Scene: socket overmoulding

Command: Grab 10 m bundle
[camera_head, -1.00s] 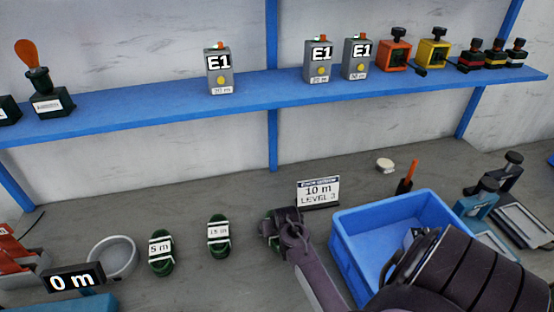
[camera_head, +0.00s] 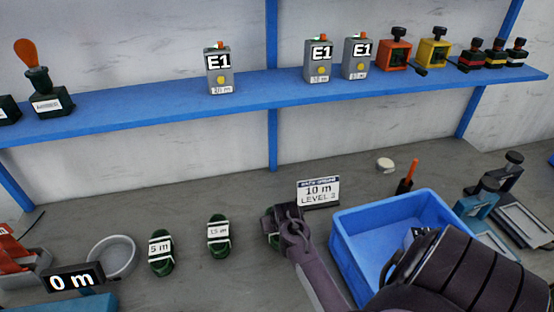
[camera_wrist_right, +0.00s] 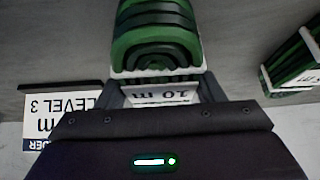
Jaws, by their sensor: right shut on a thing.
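The 10 m bundle is a green coil with white bands and a "10 m" label; it shows at the top middle of the right wrist view (camera_wrist_right: 155,35) and is mostly hidden behind my gripper in the head view (camera_head: 268,224). My right gripper (camera_head: 284,216) is shut on it, with a finger on either side of its label in the right wrist view (camera_wrist_right: 160,88). A sign reading "10 m LEVEL 3" (camera_head: 319,191) stands just behind it. My left gripper is not in view.
The 5 m bundle (camera_head: 161,254) and the 15 m bundle (camera_head: 218,236) lie to the left. A blue bin (camera_head: 345,246) stands to the right, partly behind my right arm. A grey round dish (camera_head: 113,258) and a "0 m" display (camera_head: 73,278) are at the far left.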

